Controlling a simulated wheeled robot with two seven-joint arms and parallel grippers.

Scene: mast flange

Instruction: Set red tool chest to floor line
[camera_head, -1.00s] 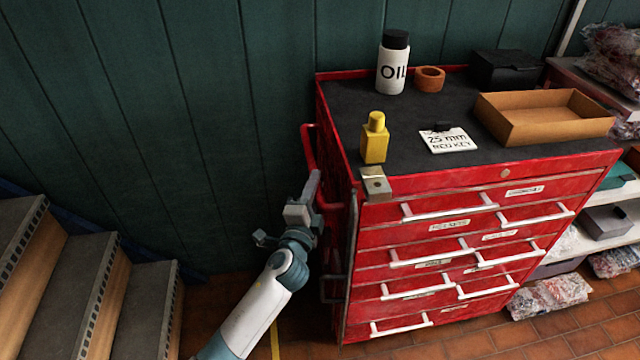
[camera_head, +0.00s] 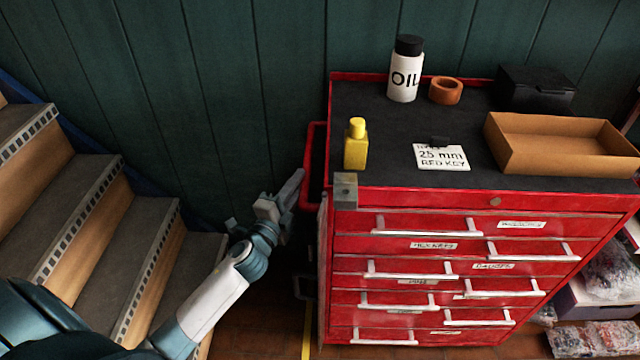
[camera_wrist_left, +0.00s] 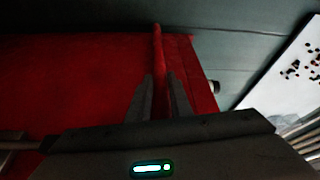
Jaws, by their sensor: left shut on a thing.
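The red tool chest (camera_head: 345,275) stands upright on the tiled floor, with its drawer front facing me. A red side handle (camera_head: 313,150) sticks out on its left side. My left gripper (camera_head: 297,186) is at this handle. In the left wrist view its two fingers (camera_wrist_left: 160,90) are shut on the red handle bar (camera_wrist_left: 158,50), with the chest's red side (camera_wrist_left: 70,85) behind. The yellow floor line (camera_head: 307,335) shows to the left of the chest's lower front corner, and a narrow gap appears between them. My right gripper is out of view.
On the chest top are an oil bottle (camera_head: 405,75), yellow bottle (camera_head: 356,148), orange ring (camera_head: 446,91), black box (camera_head: 535,90), card (camera_head: 442,157) and open cardboard tray (camera_head: 560,160). Stairs (camera_head: 95,235) rise at left; a green wall (camera_head: 200,90) stands behind. Shelving is at right.

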